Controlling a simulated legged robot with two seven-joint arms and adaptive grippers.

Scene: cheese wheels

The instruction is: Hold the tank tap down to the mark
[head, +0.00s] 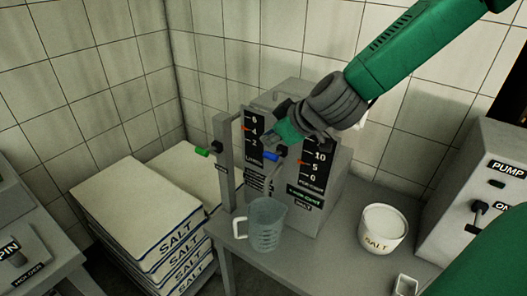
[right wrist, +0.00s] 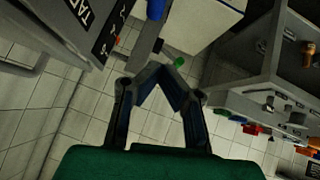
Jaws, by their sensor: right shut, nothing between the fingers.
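The grey tank unit (head: 318,205) stands on a bench and carries two black gauge scales. The left scale (head: 254,140) has a red pointer near 4; the right scale (head: 317,165) has a red pointer near 5. A blue lever (head: 271,156) sits between them; blue also shows in the right wrist view (right wrist: 156,9). A green lever (head: 202,152) sticks out left of a grey post, and green shows in the right wrist view (right wrist: 179,62). A clear jug (head: 265,227) stands below the blue lever. My right gripper (head: 268,141) is shut and empty, just above the blue lever; contact is unclear.
A white salt tub (head: 383,228) stands right of the jug on the grey bench (head: 330,256). A pump box (head: 490,200) with a switch is further right. Stacked salt bags (head: 140,212) fill the left. Tiled walls close off the back.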

